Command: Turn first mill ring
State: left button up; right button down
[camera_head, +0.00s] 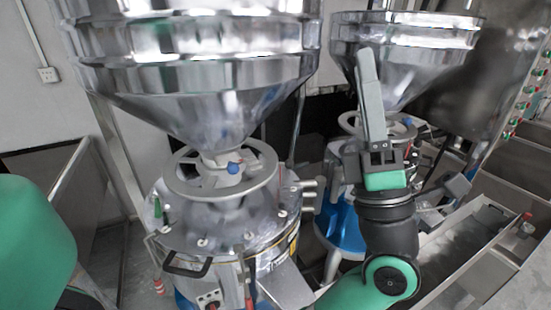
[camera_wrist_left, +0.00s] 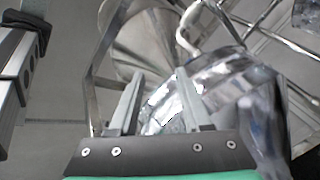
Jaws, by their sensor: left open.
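The near mill's grey ring (camera_head: 186,187) is a spoked handwheel lying level below a large steel hopper (camera_head: 205,95). A blue knob (camera_head: 233,168) sits by its hub. A similar ring (camera_head: 404,130) belongs to the mill behind on the right and is partly hidden by my gripper. My left gripper (camera_head: 368,62) points upward in front of that rear mill's hopper, right of the near ring and apart from it. In the left wrist view its two fingers (camera_wrist_left: 160,74) are open, with nothing seen held. A shiny metal body shows beyond them. My right gripper is out of view.
The near mill's lid has a black handle (camera_head: 187,268) and small knobs. The rear mill has a blue base (camera_head: 340,222). Steel troughs (camera_head: 478,240) run along the right. Red and green buttons (camera_head: 517,108) line the right wall. A gap of floor lies left of the near mill.

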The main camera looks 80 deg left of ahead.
pick_arm(q)
jog(key=w+a+f+m+t+h, duration=0.1)
jog(key=w+a+f+h, duration=0.3)
jog(key=a+f, duration=0.4)
jog(key=m+g+h+p, duration=0.3)
jog(key=g+h, duration=0.1)
jog(key=h, duration=0.4)
send_near(280, 163)
jog(key=shift+a+f+n, duration=0.1)
jog(key=shift+a+n, duration=0.2)
jog(key=shift+a, duration=0.75)
jog(key=b+x, duration=0.1)
jog(key=x, duration=1)
jog(key=shift+s+a+f, duration=0.1)
jog(key=shift+s, duration=0.1)
grip_shut()
